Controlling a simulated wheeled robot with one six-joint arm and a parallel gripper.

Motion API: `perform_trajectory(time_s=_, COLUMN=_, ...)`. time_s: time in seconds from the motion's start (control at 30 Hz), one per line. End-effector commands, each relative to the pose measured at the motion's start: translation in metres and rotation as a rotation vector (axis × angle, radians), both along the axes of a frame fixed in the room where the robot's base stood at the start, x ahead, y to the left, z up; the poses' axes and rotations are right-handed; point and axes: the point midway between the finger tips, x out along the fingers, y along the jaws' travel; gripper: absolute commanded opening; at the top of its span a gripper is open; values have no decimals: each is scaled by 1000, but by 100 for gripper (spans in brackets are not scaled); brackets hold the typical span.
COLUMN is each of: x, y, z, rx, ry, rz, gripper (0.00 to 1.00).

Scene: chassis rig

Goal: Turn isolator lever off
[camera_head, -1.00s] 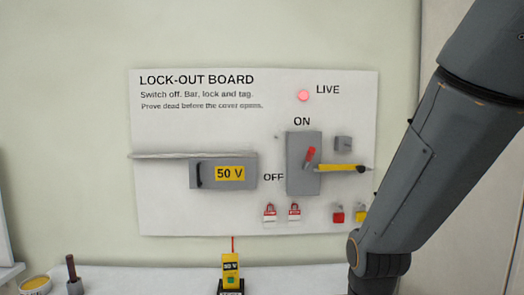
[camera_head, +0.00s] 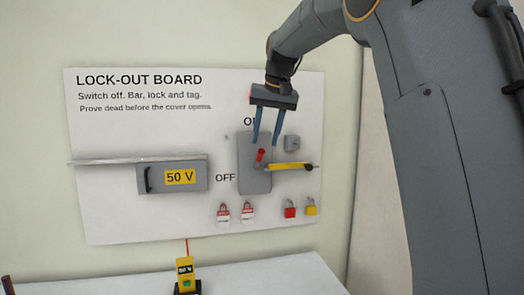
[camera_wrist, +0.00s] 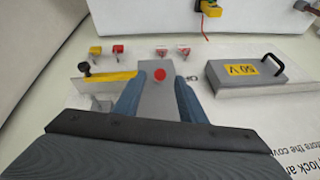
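The isolator (camera_head: 254,180) is a grey box on the board, with a short red-tipped lever (camera_head: 261,155) leaning slightly right of upright, its tip toward ON. OFF is printed to its left. My gripper (camera_head: 266,142) is open, its two blue fingers pointing down just above the red tip in the head view. In the wrist view the red lever tip (camera_wrist: 160,74) shows between the spread fingers (camera_wrist: 158,98). I cannot tell whether either finger touches it. My gripper hides part of the ON label and most of the lamp area.
A yellow bar (camera_head: 290,167) sticks out right of the isolator, close to the lever. Red-and-white tags (camera_head: 223,212) and red and yellow padlocks (camera_head: 290,209) hang below. A grey 50 V cover (camera_head: 172,177) is left, under a ledge. A yellow tester (camera_head: 185,272) stands on the bench.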

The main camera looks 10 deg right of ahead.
Motion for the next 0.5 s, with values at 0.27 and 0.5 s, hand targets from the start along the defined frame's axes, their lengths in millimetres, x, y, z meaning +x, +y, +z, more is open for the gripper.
perform_trajectory(time_s=0.27, x=11, y=1, z=-8, rx=4, ry=-3, rz=-2, gripper=37)
perform_trajectory(time_s=0.5, x=25, y=4, z=-42, rx=3, ry=-3, rz=-2, gripper=37)
